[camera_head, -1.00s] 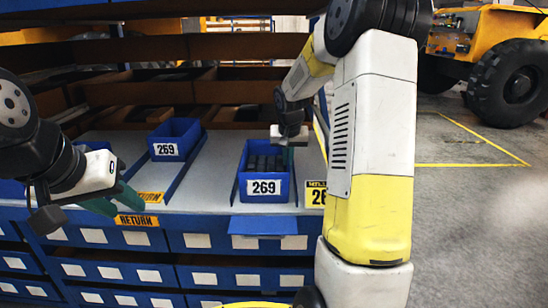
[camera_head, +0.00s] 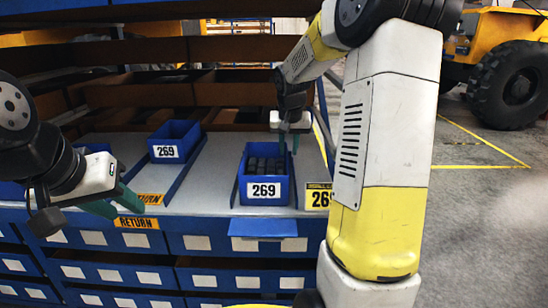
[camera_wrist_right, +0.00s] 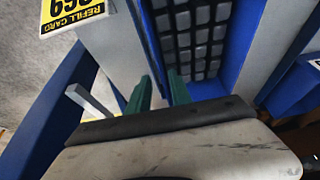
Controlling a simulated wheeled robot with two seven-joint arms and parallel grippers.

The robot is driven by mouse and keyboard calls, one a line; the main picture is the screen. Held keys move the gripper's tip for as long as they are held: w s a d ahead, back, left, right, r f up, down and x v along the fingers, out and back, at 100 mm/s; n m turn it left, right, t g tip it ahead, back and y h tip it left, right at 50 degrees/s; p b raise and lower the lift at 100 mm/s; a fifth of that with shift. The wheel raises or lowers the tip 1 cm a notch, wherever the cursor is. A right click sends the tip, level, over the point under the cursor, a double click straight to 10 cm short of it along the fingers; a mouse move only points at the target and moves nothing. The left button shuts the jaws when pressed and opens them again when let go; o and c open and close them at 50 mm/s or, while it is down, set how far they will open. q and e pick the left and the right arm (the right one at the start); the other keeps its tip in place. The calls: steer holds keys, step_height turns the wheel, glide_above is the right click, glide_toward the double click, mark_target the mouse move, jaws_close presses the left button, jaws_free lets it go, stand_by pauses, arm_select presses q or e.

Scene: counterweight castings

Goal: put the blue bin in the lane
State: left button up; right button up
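A blue bin labelled 269 (camera_head: 243,185), filled with dark blocks, sits at the front of a lane on the grey shelf (camera_head: 215,175). In the right wrist view its side wall (camera_wrist_right: 149,45) runs down toward my fingers. My right gripper (camera_head: 289,143) is at the bin's right rear side. In the wrist view its green fingers (camera_wrist_right: 160,93) are apart, with the wall's lower end between them; contact is unclear. A second blue bin labelled 269 (camera_head: 174,134) stands farther back, in the lane marked RETURN. My left gripper (camera_head: 115,205) is open and empty at the front left.
A yellow refill card (camera_head: 319,197) is at the shelf's front right; it also shows in the wrist view (camera_wrist_right: 70,12). Low dividers (camera_head: 188,165) separate the lanes. Blue drawers (camera_head: 200,242) lie below. A yellow vehicle's wheel (camera_head: 515,84) stands on the right floor.

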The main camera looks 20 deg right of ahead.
steer(key=v, duration=0.5)
steer(key=shift+s+r, duration=0.1)
steer(key=shift+r, duration=0.1)
steer(key=s+a+n+y, duration=0.1)
steer(key=s+a, duration=0.2)
steer(key=s, duration=0.6)
steer(key=s+a+r+n+t+y, duration=0.1)
steer(key=s+a, duration=0.3)
steer(key=s, duration=0.5)
steer(key=s+a+n+t+y, duration=0.1)
steer(key=s+a, duration=0.2)
steer(key=s, duration=0.6)
steer(key=shift+a+r+n, duration=0.3)
steer(key=shift+a+n, duration=0.05)
steer(key=shift+n, duration=0.05)
